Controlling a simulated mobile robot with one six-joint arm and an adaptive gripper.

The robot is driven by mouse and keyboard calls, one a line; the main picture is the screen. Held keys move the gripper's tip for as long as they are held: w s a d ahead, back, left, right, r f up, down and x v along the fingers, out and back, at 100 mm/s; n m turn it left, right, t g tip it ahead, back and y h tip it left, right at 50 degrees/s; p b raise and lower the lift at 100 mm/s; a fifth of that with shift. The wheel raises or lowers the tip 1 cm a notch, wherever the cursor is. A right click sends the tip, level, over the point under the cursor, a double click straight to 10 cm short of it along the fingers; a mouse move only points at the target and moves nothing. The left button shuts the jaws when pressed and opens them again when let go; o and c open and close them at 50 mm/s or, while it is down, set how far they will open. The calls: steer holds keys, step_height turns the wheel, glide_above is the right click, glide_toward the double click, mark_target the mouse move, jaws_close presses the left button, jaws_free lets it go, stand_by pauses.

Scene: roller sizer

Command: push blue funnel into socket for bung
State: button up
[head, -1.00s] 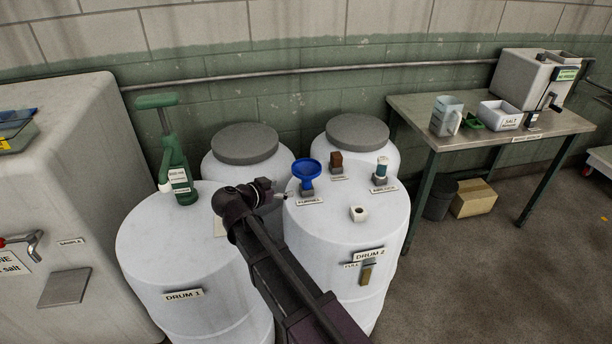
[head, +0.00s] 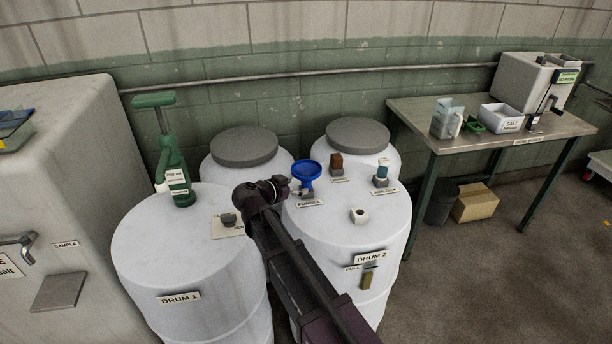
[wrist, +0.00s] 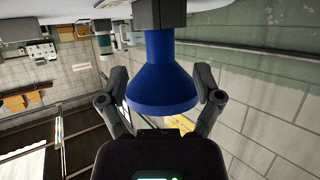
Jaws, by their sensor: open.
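The blue funnel (head: 306,170) stands upright in a small grey holder by the FUNNEL label on drum 2 (head: 340,240). In the wrist view the funnel (wrist: 163,75) appears upside down, its narrow end at a dark grey block (wrist: 160,14). My gripper (wrist: 160,98) is open, one finger on each side of the funnel's wide rim; contact cannot be told. In the head view my gripper (head: 296,190) is at the funnel's left, partly hidden by my arm. A brown bung-like block (head: 336,160) stands in a grey holder behind right. A white socket (head: 358,215) with a dark hole sits nearer the front.
A blue-white airlock piece (head: 382,170) stands right of the brown block. Drum 1 (head: 185,245) carries a green pump (head: 172,160) and a small grey plug (head: 228,220). Two grey-lidded drums stand behind. A metal table (head: 480,135) is at right.

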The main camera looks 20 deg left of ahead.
mark_target(303, 185)
steer(key=shift+b+x, duration=0.85)
steer(key=shift+x, duration=1.6)
steer(key=shift+s, duration=0.1)
jaws_close()
